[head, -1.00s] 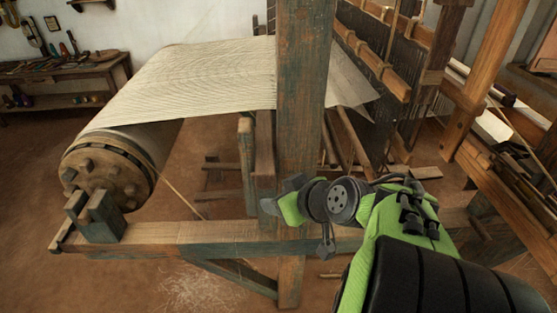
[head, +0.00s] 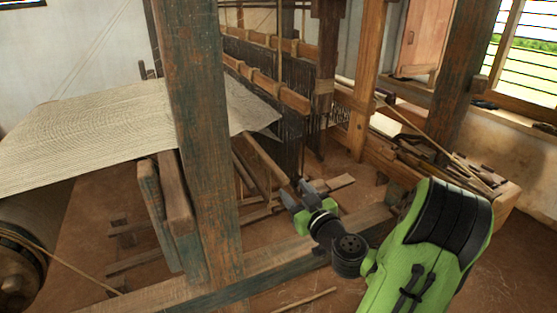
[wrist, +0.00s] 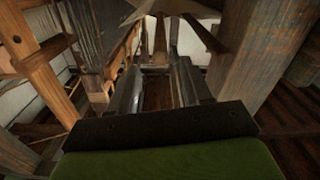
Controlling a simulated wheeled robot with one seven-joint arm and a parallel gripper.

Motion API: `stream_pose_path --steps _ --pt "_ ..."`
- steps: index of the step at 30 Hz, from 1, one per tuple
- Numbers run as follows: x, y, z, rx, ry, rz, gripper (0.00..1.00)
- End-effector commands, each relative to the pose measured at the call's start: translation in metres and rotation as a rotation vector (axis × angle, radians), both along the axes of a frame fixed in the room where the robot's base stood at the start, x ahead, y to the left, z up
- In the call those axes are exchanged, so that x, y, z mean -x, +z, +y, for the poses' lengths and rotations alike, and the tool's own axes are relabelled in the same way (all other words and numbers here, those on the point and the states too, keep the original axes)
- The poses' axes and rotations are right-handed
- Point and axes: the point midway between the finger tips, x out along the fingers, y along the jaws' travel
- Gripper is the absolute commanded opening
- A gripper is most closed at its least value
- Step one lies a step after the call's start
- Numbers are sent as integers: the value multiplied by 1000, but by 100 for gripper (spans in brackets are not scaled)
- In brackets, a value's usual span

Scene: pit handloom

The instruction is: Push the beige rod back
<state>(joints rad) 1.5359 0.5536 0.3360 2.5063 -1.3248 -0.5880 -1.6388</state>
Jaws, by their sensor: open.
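A slanting beige rod (head: 265,158) shows below the woven cloth, in front of my gripper (head: 295,192); several similar wooden bars are near it, so I cannot tell surely which one is the task's rod. In the wrist view, a light wooden bar (wrist: 160,38) stands beyond and between the fingers of my gripper (wrist: 159,78). My gripper is open and empty, low inside the loom frame, just past the lower beam. Contact with any bar cannot be seen.
A thick upright post (head: 197,130) stands left of my gripper. The lower beam (head: 270,262) runs under my forearm. The woven cloth (head: 110,125) is at left. Dark hanging heddles (head: 290,125) are beyond my gripper. A bench (head: 440,165) stands at right.

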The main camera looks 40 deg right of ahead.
Motion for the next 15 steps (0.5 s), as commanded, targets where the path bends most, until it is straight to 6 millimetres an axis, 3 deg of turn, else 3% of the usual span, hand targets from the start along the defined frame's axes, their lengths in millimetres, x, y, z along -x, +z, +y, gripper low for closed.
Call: stream_pose_path --steps 9,15 --pt "-76 5 -21 2 5 -1 48" --pt "-98 2 -28 2 1 0 48"
